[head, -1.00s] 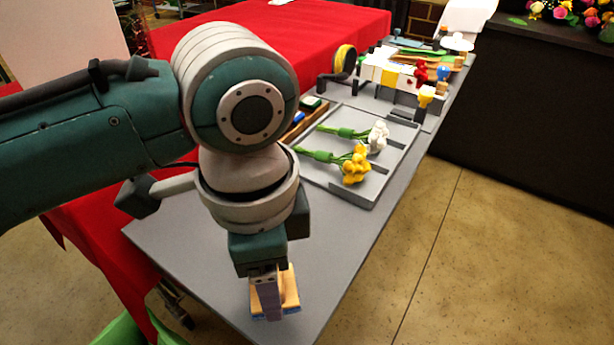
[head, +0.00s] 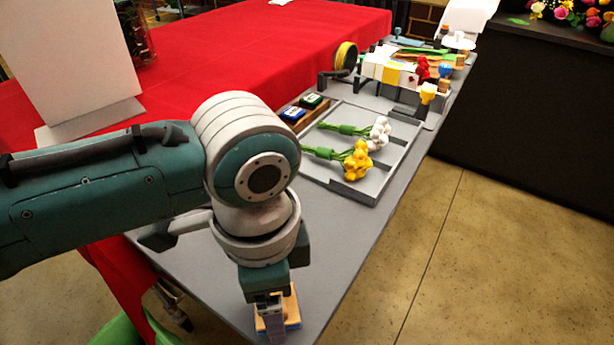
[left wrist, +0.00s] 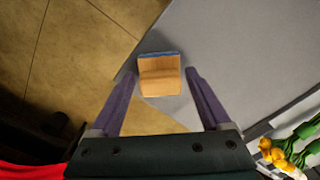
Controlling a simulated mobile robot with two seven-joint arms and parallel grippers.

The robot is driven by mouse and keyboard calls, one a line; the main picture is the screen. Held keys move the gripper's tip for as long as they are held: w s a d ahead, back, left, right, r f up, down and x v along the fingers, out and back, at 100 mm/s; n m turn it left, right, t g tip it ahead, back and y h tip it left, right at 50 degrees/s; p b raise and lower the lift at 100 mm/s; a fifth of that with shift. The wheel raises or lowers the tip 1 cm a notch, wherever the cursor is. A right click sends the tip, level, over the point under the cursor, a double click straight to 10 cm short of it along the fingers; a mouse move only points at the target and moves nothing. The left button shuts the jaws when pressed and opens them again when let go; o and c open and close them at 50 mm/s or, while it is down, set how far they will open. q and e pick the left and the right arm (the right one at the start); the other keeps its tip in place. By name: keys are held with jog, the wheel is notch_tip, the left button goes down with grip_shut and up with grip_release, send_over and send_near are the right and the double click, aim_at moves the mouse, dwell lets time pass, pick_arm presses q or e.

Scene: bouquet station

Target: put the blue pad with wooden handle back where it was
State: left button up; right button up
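The blue pad with a wooden handle (head: 292,303) is at the near end of the grey table, below my left gripper (head: 271,328). In the left wrist view the pad (left wrist: 160,76) lies close to the table's corner, handle facing the camera and a blue strip along its far side. It sits between the spread fingertips of the left gripper (left wrist: 160,72), with a visible gap on both sides. The left gripper is open. Part of the pad is hidden behind the fingers in the head view. My right gripper is not in view.
A grey tray (head: 399,149) holds yellow flowers (head: 357,162) and white flowers (head: 379,131). A wooden holder (head: 322,109) behind it has a blue and a green pad. More tools stand at the far end. The grey table (head: 335,236) is clear between pad and tray.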

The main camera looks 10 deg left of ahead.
pick_arm(q)
jog(key=shift+o, duration=0.8)
jog(key=shift+r, duration=0.3)
notch_tip(320, 180, up, 12)
jog(key=p, duration=0.3)
jog(key=s+d+f+n+t+h, duration=0.1)
jog(key=s+d+f+n+h, duration=0.1)
jog(key=s+d+n+h, duration=0.3)
jog(key=s+a+n+t+y, duration=0.2)
jog(key=s+a+n+y, duration=0.2)
jog(key=a, duration=1)
jog(key=s+n, duration=0.2)
jog(key=s, duration=0.1)
jog(key=shift+r+t+y, duration=0.3)
jog(key=shift+r+y, duration=0.1)
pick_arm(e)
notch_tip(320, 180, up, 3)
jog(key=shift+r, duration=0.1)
pick_arm(q)
jog(key=shift+s, duration=0.1)
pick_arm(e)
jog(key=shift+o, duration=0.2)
